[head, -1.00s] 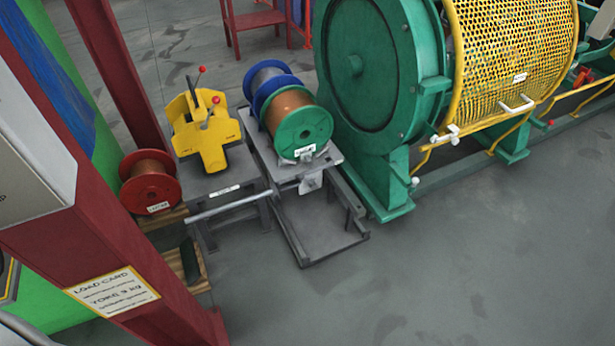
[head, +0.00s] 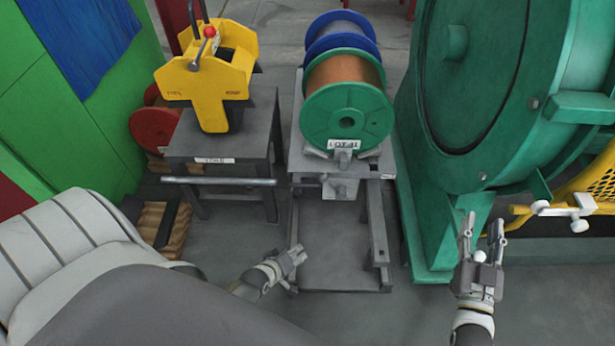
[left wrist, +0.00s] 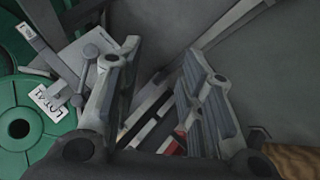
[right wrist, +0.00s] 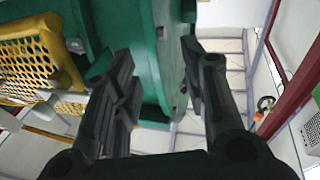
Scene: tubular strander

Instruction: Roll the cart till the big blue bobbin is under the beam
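The big blue bobbin (head: 342,30) lies on its side on the grey cart (head: 340,275), behind a copper-wound bobbin with a green flange (head: 347,116). The green flange also shows in the left wrist view (left wrist: 22,155). No overhead beam can be made out. My left gripper (head: 298,255) is low in front of the cart, open and empty; its spread fingers show in the left wrist view (left wrist: 158,70). My right gripper (head: 482,222) is right of the cart, before the green machine, open and empty; its fingers are apart in the right wrist view (right wrist: 160,65).
A grey stand (head: 225,145) with a yellow yoke (head: 212,85) is left of the cart; a grey bar (head: 218,181) runs across its front. A red spool (head: 152,128) is behind it. The green machine (head: 470,90) closes the right side. Floor shows in front.

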